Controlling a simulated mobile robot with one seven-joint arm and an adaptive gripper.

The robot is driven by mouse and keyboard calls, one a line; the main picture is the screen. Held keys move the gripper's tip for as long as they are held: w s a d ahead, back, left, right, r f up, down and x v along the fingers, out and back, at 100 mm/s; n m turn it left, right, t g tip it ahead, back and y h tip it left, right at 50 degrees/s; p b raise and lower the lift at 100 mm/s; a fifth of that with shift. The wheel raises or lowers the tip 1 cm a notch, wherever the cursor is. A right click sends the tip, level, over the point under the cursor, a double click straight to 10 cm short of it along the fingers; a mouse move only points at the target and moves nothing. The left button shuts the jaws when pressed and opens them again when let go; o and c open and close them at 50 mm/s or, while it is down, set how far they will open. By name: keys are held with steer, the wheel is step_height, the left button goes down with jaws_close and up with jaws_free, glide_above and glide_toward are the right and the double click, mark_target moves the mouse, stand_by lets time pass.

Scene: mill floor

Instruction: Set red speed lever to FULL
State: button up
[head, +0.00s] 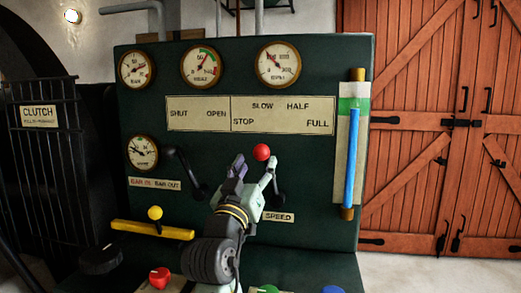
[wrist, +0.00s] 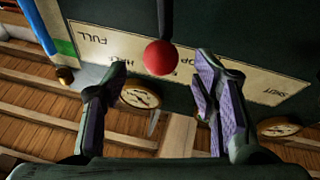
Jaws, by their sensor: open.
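The red speed lever has a round red knob (head: 261,152) on a dark rod, above the SPEED label (head: 278,217). In the head view the knob appears just below the scale plate (head: 250,128), under the word SLOW and left of FULL; its exact setting is hard to tell. My gripper (head: 254,169) is open at the lever, with a finger on each side of the knob in the picture. In the wrist view, turned upside down, the knob (wrist: 160,57) shows between the spread fingertips (wrist: 162,75), with visible gaps to both. My gripper hides part of the rod.
A black lever (head: 184,170) stands left of my gripper, under SHUT and OPEN. A yellow-knobbed lever (head: 155,213) is lower left. A blue gauge tube (head: 351,155) rises at the panel's right edge. Round gauges (head: 201,66) line the top.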

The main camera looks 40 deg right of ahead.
mark_target(259, 158)
steer(key=shift+p+x, duration=0.5)
steer(key=shift+x, duration=2.3)
steer(key=shift+c, duration=0.4)
jaws_close()
